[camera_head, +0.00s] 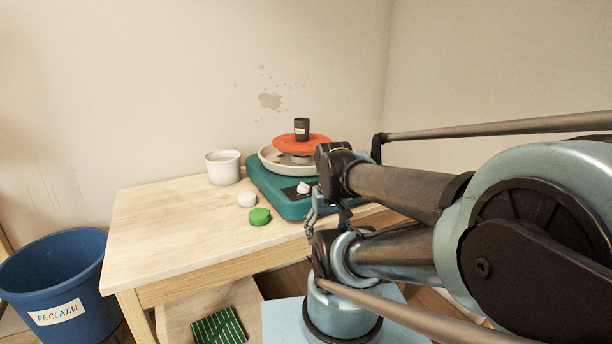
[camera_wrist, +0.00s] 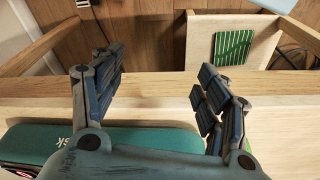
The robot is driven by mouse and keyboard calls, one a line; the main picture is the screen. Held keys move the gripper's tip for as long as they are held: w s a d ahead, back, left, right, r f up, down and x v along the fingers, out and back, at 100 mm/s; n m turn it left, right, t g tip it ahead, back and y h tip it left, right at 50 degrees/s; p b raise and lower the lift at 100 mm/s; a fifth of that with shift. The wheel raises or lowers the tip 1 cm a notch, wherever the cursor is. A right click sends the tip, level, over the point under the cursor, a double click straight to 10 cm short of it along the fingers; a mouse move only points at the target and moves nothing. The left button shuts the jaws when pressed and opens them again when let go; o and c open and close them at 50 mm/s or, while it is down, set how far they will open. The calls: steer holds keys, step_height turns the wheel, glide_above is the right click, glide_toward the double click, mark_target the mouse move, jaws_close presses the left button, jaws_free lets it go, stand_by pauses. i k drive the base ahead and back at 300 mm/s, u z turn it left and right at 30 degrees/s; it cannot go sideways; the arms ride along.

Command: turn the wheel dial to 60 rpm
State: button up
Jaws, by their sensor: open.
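The pottery wheel has a teal base (camera_head: 268,193) at the right end of the table, with an orange disc (camera_head: 311,143) above a pale splash pan (camera_head: 272,158). The dial is a small white knob (camera_head: 303,187) on a dark panel on the base's front part. Its setting is too small to read. My gripper (camera_head: 328,207) is open and empty, just right of and in front of the dial. In the wrist view my gripper (camera_wrist: 160,78) has its two fingers wide apart over the table's edge. The teal base (camera_wrist: 40,146) shows below them; the dial is not visible there.
A dark labelled cup (camera_head: 301,130) stands on the disc. A white pot (camera_head: 223,167), a pale lump (camera_head: 246,200) and a green round piece (camera_head: 260,216) are left of the wheel. A blue RECLAIM bucket (camera_head: 55,275) stands left. The table's left part (camera_head: 165,225) is clear.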

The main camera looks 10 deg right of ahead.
mark_target(303, 189)
steer(key=z, duration=0.9)
steer(key=k, duration=1.25)
steer(key=u, duration=1.4)
steer(key=i, duration=1)
steer(key=z, duration=0.05)
